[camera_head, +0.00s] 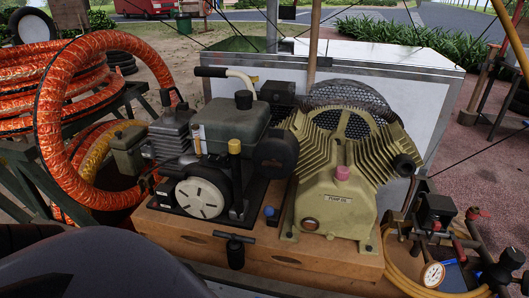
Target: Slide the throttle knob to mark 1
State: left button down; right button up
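A compressor cart fills the middle, with a small engine (232,130) on the left of its wooden base and a gold-coloured pump (340,190) on the right. The task's throttle knob cannot be identified for certain, and no numbered marks are readable. Knob-like parts on the engine include a black cap (243,99) on top and a yellow-topped post (234,147) at its front. A black T-shaped handle (235,250) sits at the front edge of the wooden base. A blue knob (269,212) stands between engine and pump. Neither of my grippers shows in the head view.
Orange hose coils (75,120) stand on the left. A pressure gauge (433,274) with red-handled valves and a tan hose is at the lower right. A white metal box (410,95) stands behind the machinery.

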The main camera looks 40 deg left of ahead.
aim_at(224, 155)
jog(key=u, duration=1.75)
